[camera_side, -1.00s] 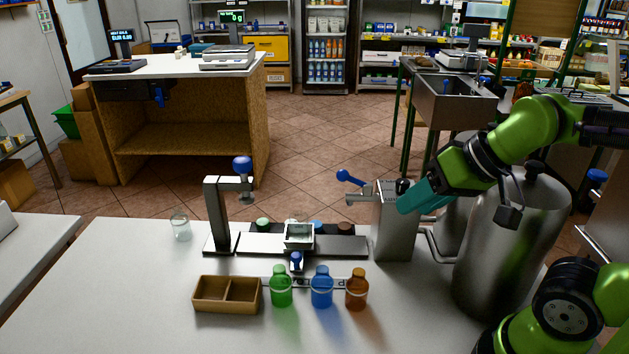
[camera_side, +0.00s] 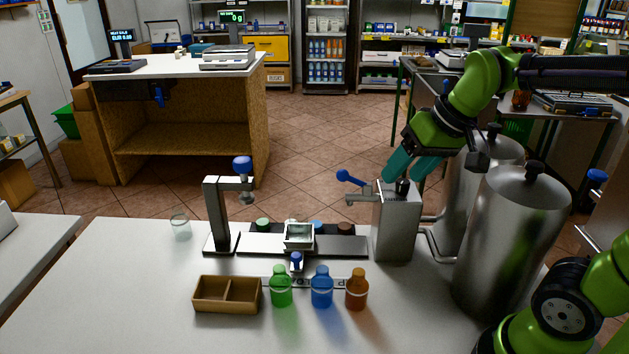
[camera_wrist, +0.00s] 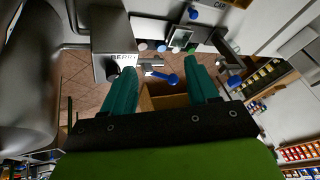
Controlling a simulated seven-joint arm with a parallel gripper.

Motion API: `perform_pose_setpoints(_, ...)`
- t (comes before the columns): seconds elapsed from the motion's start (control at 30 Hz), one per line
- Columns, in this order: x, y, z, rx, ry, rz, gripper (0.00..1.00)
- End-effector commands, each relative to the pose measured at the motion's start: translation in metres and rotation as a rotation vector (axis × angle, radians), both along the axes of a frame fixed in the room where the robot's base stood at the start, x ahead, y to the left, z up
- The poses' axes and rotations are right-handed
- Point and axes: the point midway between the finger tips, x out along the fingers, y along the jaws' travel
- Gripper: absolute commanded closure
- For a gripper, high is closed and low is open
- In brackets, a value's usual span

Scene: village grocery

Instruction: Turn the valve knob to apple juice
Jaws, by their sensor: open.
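The dispenser is a grey metal box (camera_side: 396,230) at the right of the counter, with a black valve knob (camera_side: 403,187) on top. A spout with a blue lever (camera_side: 346,177) sticks out to its left; the lever also shows in the wrist view (camera_wrist: 166,77). My gripper (camera_side: 401,178) is open, its teal fingers pointing down around or just above the knob; contact cannot be told. In the wrist view my gripper (camera_wrist: 160,66) has its fingers apart, and the box (camera_wrist: 104,35) bears a label reading "BERRY". The knob's setting is not readable.
Two steel tanks (camera_side: 512,240) stand right of the box, joined by pipes. Left are a scale tray (camera_side: 299,238), a stand with a blue knob (camera_side: 219,220), and a glass (camera_side: 181,228). Green, blue and brown bottles (camera_side: 322,288) and a wooden box (camera_side: 227,294) stand in front.

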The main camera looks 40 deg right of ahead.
Motion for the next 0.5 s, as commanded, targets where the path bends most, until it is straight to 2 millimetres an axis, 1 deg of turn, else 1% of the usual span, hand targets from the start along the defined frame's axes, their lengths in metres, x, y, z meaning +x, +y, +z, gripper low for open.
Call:
perform_pose_setpoints(0.03,0.017,-0.016,0.007,-0.042,0.050,0.038,0.41)
perform_pose_setpoints(0.1,0.034,-0.037,0.017,-0.104,0.120,0.116,0.41)
perform_pose_setpoints(0.2,0.055,-0.067,0.031,-0.184,0.221,0.244,0.41)
perform_pose_setpoints(0.3,0.069,-0.094,0.046,-0.243,0.316,0.384,0.41)
perform_pose_setpoints(0.4,0.075,-0.108,0.062,-0.276,0.380,0.521,0.41)
perform_pose_setpoints(0.5,0.073,-0.110,0.079,-0.290,0.397,0.632,0.41)
